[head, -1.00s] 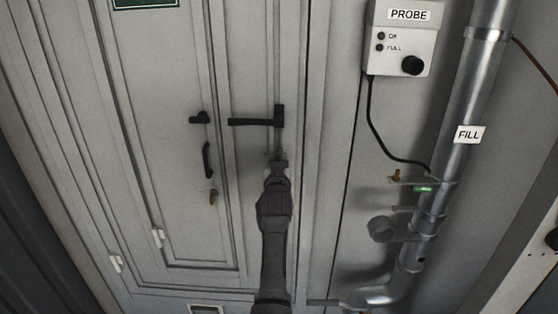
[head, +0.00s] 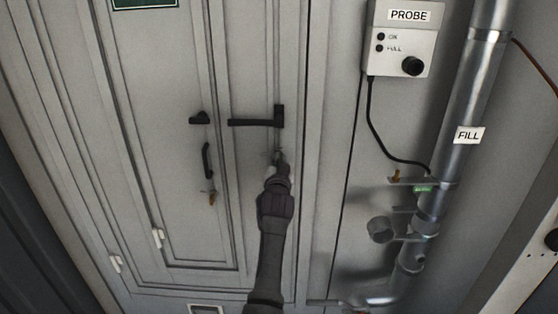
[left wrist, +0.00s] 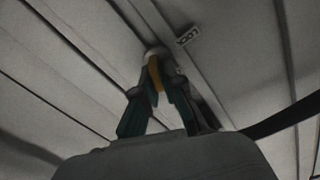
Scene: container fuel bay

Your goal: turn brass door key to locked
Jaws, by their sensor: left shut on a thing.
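My left gripper (head: 278,158) is at the grey door, just below the black lever handle (head: 255,122). In the left wrist view, its two fingers (left wrist: 157,84) are closed on a yellow-brass piece, the brass door key (left wrist: 155,72), against the door face. The key is hidden behind the gripper in the head view, and its turned angle cannot be read. A small marked plate (left wrist: 188,37) sits on the door beside the fingertips; its marks are too small to read. My right gripper is in neither view.
Left of my gripper are another black handle (head: 206,160) and a small brass piece (head: 212,198). To the right stand the PROBE box (head: 401,42) with its hanging cable, and the metal FILL pipe (head: 480,85) with a brass piece (head: 396,176) near its lower part.

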